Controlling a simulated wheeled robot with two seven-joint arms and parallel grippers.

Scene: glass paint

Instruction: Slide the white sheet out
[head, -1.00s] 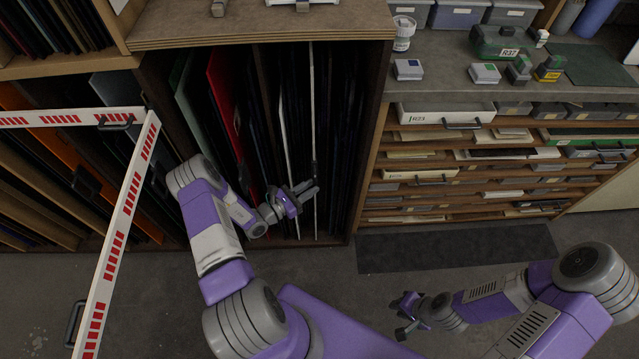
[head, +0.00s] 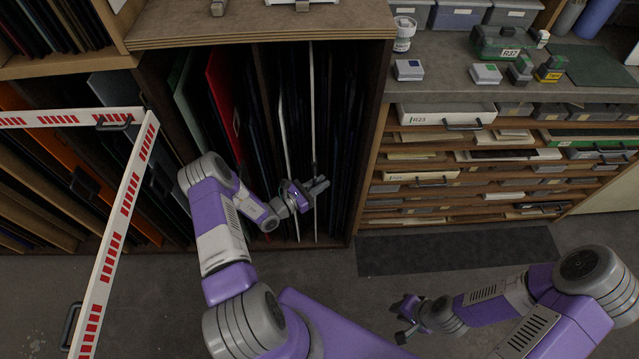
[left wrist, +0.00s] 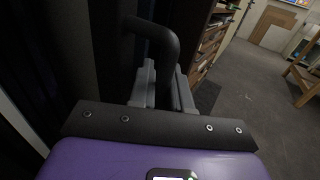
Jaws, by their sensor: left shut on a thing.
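Two thin white sheet edges stand upright in the dark rack, one on the left (head: 283,120) and one on the right (head: 312,110). My left gripper (head: 318,188) is at the rack's front, by the lower part of the right white edge. In the left wrist view the left gripper (left wrist: 163,88) is shut on a black bent handle (left wrist: 158,35). I cannot tell clearly which sheet the handle is fixed to. A pale edge (left wrist: 22,122) also shows at the left of that view. My right gripper (head: 402,318) is open and empty above the floor.
Other upright panels fill the rack, among them a red one (head: 222,95). A red-and-white barrier (head: 118,235) stands at the left. Wooden drawers (head: 440,175) adjoin the rack on the right, with a dark mat (head: 455,248) before them. Open floor lies in front.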

